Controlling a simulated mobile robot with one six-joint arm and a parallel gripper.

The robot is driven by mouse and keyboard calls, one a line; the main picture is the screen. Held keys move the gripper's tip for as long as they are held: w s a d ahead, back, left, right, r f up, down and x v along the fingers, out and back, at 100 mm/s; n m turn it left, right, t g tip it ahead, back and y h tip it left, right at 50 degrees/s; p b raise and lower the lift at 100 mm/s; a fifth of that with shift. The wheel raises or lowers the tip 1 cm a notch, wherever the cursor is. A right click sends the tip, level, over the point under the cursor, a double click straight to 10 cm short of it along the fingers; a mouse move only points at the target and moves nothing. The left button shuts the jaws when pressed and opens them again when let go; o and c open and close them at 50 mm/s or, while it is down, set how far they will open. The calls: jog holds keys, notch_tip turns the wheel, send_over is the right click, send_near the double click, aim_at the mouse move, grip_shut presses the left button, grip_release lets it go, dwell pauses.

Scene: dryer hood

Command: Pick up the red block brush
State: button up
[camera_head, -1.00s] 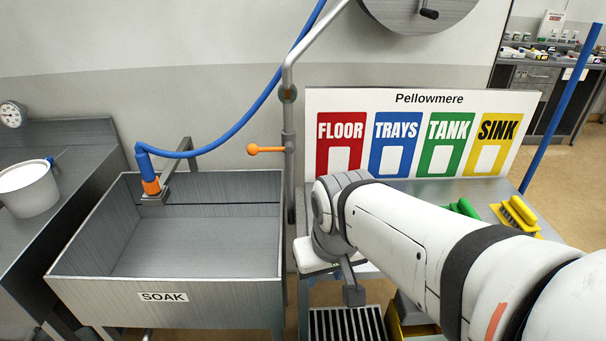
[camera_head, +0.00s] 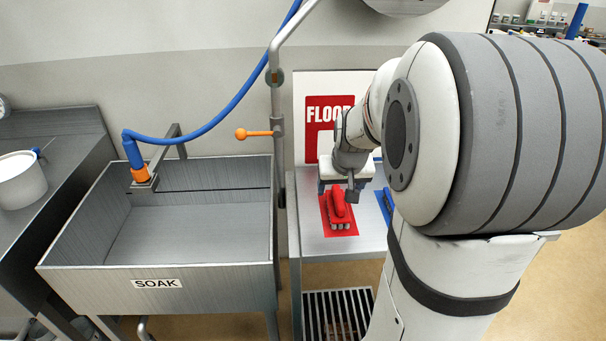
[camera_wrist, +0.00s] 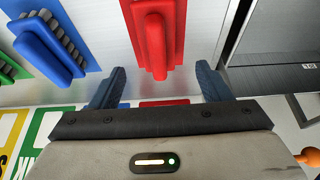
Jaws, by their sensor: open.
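The red block brush (camera_head: 339,207) lies on a red mat (camera_head: 327,222) on the steel table beside the soak sink. In the wrist view its long raised handle (camera_wrist: 156,42) points towards my gripper, with its near end just in front of the jaws. My gripper (camera_wrist: 158,84) is open and empty, with one blue-grey finger to each side of the handle's line. In the head view my gripper (camera_head: 344,184) is just behind the brush, on the side of the sign board. I cannot tell its height above the table.
A blue brush (camera_wrist: 48,45) on a blue mat lies beside the red one, and a green brush (camera_wrist: 12,68) lies beyond it. The sign board (camera_head: 314,90) stands close behind. The SOAK sink (camera_head: 157,291) and a pipe with an orange lever (camera_head: 255,134) are to the left.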

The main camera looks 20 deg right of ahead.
aim_at(338, 196)
jog(key=x, duration=0.8)
jog(key=shift+d+p, duration=0.1)
jog(key=shift+p, duration=0.25)
jog(key=shift+r, duration=0.1)
jog(key=c, duration=1.1)
